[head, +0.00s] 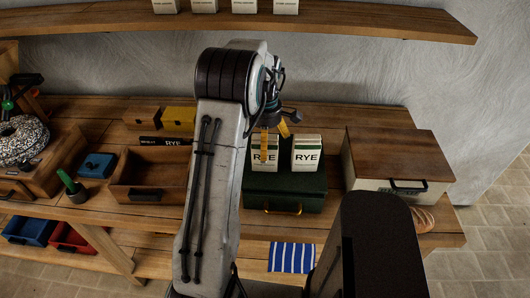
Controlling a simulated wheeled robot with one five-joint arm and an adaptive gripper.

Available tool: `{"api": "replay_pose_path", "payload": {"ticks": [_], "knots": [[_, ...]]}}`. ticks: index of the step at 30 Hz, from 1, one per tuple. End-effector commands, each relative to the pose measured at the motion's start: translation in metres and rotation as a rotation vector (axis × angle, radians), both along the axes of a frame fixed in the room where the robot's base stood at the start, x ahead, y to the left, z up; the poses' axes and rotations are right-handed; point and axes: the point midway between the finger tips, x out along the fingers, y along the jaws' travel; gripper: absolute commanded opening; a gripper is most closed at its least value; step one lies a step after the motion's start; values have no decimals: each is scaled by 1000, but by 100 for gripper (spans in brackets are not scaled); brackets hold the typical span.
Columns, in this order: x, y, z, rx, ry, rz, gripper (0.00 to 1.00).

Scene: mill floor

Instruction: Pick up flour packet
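Two white and green packets marked RYE stand upright side by side on a dark green box (285,188), a left packet (256,160) and a right packet (307,153). My gripper (276,142) points down at the left packet. One yellow-orange finger crosses the front of that packet. The other shows beyond its top right edge, near the gap between the packets. The fingers are apart, but I cannot tell whether they touch the packet. The left packet looks level with the right one. No packet in view reads flour.
A wooden-lidded box (398,155) stands close on the right. An open wooden drawer box (147,178) and yellow boxes (179,118) are on the left. Several packets stand on the upper shelf (120,21).

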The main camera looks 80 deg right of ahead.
Motion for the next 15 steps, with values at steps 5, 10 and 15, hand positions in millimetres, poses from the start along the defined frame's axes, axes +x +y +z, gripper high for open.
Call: {"api": "replay_pose_path", "payload": {"ticks": [5, 10, 15], "knots": [[0, 0, 0, 0, 0, 0, 96], [0, 0, 0, 0, 0, 0, 81], [0, 0, 0, 0, 0, 0, 66]]}}
